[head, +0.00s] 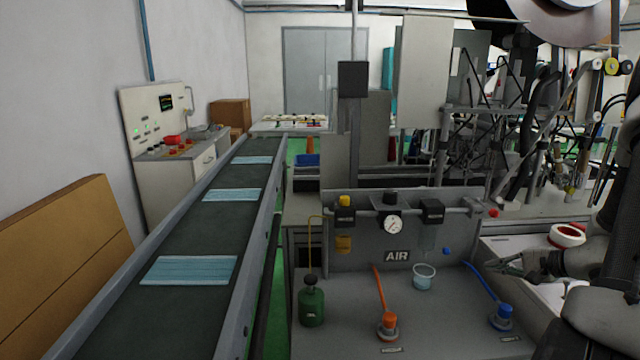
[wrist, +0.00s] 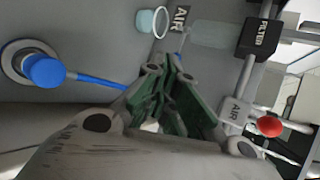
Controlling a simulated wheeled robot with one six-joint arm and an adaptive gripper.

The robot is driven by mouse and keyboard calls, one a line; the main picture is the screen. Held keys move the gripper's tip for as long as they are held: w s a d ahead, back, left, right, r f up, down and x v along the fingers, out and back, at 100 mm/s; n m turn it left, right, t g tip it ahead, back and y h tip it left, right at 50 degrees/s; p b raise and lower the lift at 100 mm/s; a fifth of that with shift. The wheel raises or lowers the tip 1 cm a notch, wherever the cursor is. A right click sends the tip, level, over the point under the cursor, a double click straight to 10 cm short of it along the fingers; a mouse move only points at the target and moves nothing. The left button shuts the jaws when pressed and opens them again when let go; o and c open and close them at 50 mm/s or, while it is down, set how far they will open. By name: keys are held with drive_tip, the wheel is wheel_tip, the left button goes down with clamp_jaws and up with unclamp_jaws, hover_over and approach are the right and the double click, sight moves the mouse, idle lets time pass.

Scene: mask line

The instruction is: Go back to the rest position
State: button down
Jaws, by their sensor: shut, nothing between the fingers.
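My gripper (head: 508,265) is at the right of the head view, in front of the grey AIR panel and above the right side of the bench. In the wrist view my gripper (wrist: 166,78) shows its green-padded fingers closed together with nothing held. The blue knob (head: 503,314) with its blue lever is below my gripper in the head view, and it also shows at the left of the wrist view (wrist: 45,71). The fingers look apart from the panel and the bench. My arm comes in from the right edge of the head view.
A clear cup (head: 424,277), an orange valve (head: 387,325) and a green bottle (head: 311,303) stand on the bench. A conveyor (head: 215,213) with blue masks runs along the left. A red-and-white roll (head: 567,236) lies right of my gripper. Machinery (head: 500,120) fills the upper right.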

drive_tip(key=s+a+r+n+g, duration=0.2)
drive_tip(key=s+a+r+g, duration=0.2)
drive_tip(key=s, duration=0.5)
drive_tip(key=s+a+r+n+g, duration=0.2)
drive_tip(key=s+a+r+g, duration=0.25)
drive_tip(key=s, duration=0.35)
drive_tip(key=s+a+r+n+t+h, duration=0.1)
drive_tip(key=s+a+r+n+h, duration=0.1)
drive_tip(key=r, duration=0.3)
drive_tip(key=s+a+r+n+t+h, duration=0.1)
drive_tip(key=s+a+r+n+h, duration=0.1)
drive_tip(key=r, duration=0.4)
drive_tip(key=s+a+r+n+t+h, duration=0.1)
drive_tip(key=s+a+r+n+h, duration=0.1)
drive_tip(key=r+n, duration=0.3)
drive_tip(key=shift+s+r+n+h, duration=0.15)
drive_tip(key=shift+s+n+h, duration=0.15)
drive_tip(key=shift+s+n, duration=0.3)
